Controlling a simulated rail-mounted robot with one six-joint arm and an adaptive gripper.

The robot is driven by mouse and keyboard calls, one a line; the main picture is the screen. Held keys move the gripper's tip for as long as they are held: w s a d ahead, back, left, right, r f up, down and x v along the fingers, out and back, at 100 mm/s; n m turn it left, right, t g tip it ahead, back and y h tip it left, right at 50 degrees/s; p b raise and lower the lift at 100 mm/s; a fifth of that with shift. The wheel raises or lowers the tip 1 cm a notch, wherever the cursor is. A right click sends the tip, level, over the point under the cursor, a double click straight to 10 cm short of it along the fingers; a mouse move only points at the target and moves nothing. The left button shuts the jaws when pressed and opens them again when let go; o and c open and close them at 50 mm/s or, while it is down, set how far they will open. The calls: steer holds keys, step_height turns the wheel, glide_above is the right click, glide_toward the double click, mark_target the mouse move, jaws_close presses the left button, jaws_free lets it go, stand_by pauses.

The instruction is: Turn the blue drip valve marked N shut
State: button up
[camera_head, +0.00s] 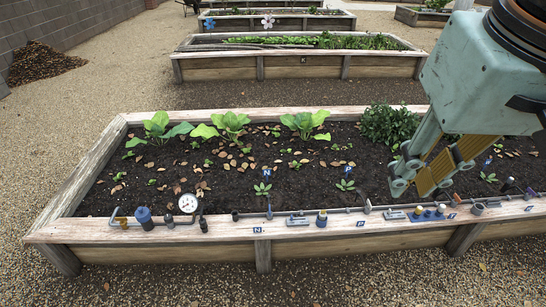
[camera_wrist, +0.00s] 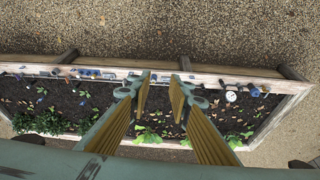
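The tag marked N (camera_head: 257,230) is on the front rim of the near raised bed, and a small N marker (camera_head: 267,173) stands in the soil behind it. Right of the tag, a small blue-grey fitting (camera_head: 297,220) and a blue cylinder with a yellow top (camera_head: 321,217) sit along the drip line. Which one is the N valve, and how its handle is turned, I cannot tell. My gripper (camera_head: 411,186) is open and empty above the bed, right of and apart from these fittings. In the wrist view its two fingers (camera_wrist: 161,85) are spread over the bed.
A pressure gauge (camera_head: 188,203) and a blue capped fitting (camera_head: 143,217) stand on the left of the rim. A P tag (camera_head: 360,223) and further blue and yellow fittings (camera_head: 427,212) lie to the right. Leafy plants (camera_head: 230,126) and a bush (camera_head: 389,124) grow behind.

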steer(key=w+a+f+g+p, duration=0.1)
steer(key=w+a, duration=0.1)
steer(key=w, duration=0.8)
steer(key=w+a+p, duration=0.1)
steer(key=w+a, duration=0.1)
steer(key=w, duration=0.9)
steer(key=w+a+f+p, duration=0.1)
steer(key=w+a+f, duration=0.1)
steer(key=w+f, duration=0.3)
steer(key=w+a+f+g+p, duration=0.1)
steer(key=w+a+f, duration=0.25)
steer(key=w, duration=0.45)
steer(key=w+a+f+p, duration=0.1)
steer(key=w+a+f, duration=0.1)
steer(key=w+f, duration=0.3)
steer(key=w+a+f+p, duration=0.1)
steer(key=w+a+f, duration=0.4)
steer(key=f, duration=0.5)
steer(key=w+a+f+p, duration=0.1)
steer(key=w+a+f, duration=0.1)
steer(key=w+f, duration=0.65)
steer(key=a+f, duration=0.3)
steer(key=f, duration=0.9)
steer(key=w+a+f+n+g+p, duration=0.1)
steer(key=a+f, duration=0.2)
steer(key=f, duration=0.8)
steer(key=shift+w+f+g, duration=0.15)
steer(key=shift+f+g, duration=0.15)
steer(key=shift+f, duration=0.05)
steer(key=shift+f, duration=0.1)
